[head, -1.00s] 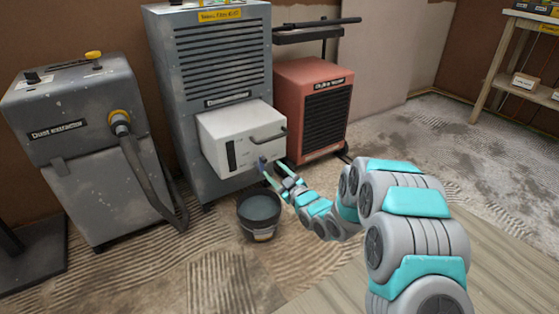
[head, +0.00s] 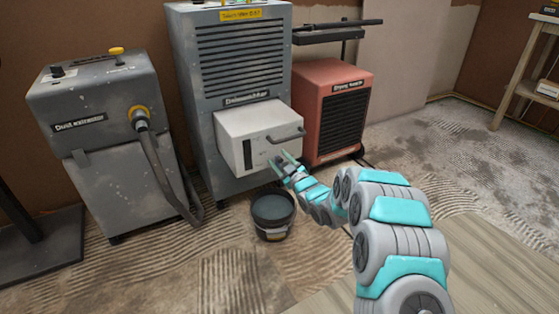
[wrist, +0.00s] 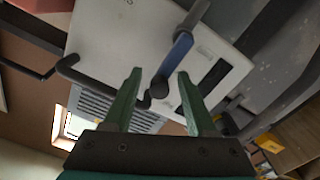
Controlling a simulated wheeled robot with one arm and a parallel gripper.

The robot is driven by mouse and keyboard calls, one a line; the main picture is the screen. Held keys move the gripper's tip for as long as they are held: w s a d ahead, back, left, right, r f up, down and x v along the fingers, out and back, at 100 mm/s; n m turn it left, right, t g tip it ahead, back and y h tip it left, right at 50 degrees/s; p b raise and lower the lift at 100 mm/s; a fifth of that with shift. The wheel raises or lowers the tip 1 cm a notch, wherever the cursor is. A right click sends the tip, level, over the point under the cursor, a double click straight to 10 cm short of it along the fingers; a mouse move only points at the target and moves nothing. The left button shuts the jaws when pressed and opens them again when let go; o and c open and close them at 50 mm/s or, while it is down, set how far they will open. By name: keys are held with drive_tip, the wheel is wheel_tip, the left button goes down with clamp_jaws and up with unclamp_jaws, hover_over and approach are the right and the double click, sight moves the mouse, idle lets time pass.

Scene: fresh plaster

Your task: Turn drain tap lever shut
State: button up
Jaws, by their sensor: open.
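The drain tap has a blue lever (wrist: 179,52) on a dark pivot, mounted on the white tank front (wrist: 130,30) in the wrist view. My gripper (wrist: 158,76) is open, with one green finger on each side of the lever's dark end; I cannot tell whether either touches it. In the head view my gripper (head: 280,160) is at the lower right of the white tank (head: 258,140) of the grey dehumidifier (head: 236,60). The lever is not clear there, mostly hidden by the fingers. A dark bucket (head: 272,228) stands on the floor below the tank.
A grey dust extractor (head: 95,110) with a hose stands left. A red drying machine (head: 318,105) stands close on the right. The tank's dark handle (head: 287,137) juts out above my gripper. The rough floor at right is open, with a shelf (head: 530,55) beyond.

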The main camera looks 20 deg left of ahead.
clamp_jaws()
idle(0.3)
drive_tip(key=shift+w+d+m, duration=0.1)
drive_tip(key=shift+d+m, duration=0.05)
drive_tip(key=shift+m, duration=0.15)
drive_tip(key=w+d+f+m+p, duration=0.3)
drive_tip(key=f+m+p, duration=0.2)
drive_tip(key=m, duration=1.2)
drive_tip(key=shift+w+d+f+p, duration=0.15)
drive_tip(key=shift+w+p, duration=0.2)
drive_tip(key=shift+p, duration=1.25)
drive_tip(key=shift+m, duration=0.3)
drive_tip(key=shift+f, duration=0.1)
